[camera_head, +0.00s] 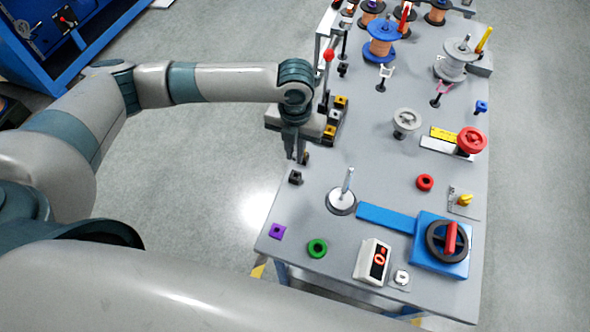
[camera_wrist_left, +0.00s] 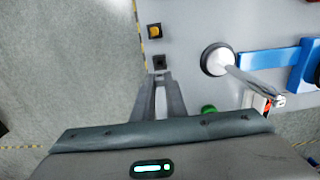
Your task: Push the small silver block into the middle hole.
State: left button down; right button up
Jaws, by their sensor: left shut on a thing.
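My left gripper (camera_head: 297,156) points down over the left edge of the table, above the small black block with a dark hole (camera_head: 295,177). In the left wrist view its fingers (camera_wrist_left: 161,76) close together just below that black block (camera_wrist_left: 158,59). They are shut on a small piece, apparently the silver block, mostly hidden between the tips. A row of dark blocks with yellow tops (camera_head: 328,131) stands beside the wrist, with a pale top in its middle. I cannot tell which hole is the middle one. My right gripper is not in view.
A yellow-topped black block (camera_wrist_left: 154,31) stands just beyond the black one. A white disc with an upright post (camera_head: 341,202) stands to the right. Spools (camera_head: 383,42) fill the far end.

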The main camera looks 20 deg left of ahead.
aim_at(295, 154)
pick_arm(q)
jog(key=shift+f+p, duration=0.4)
jog(key=shift+f, duration=1.35)
jog(key=shift+f, duration=0.1)
jog(key=shift+f+p, duration=1.2)
jog(key=shift+f, duration=0.95)
jog(key=shift+f, duration=0.25)
jog(key=c, duration=1.8)
grip_release()
jog(key=shift+o, duration=0.2)
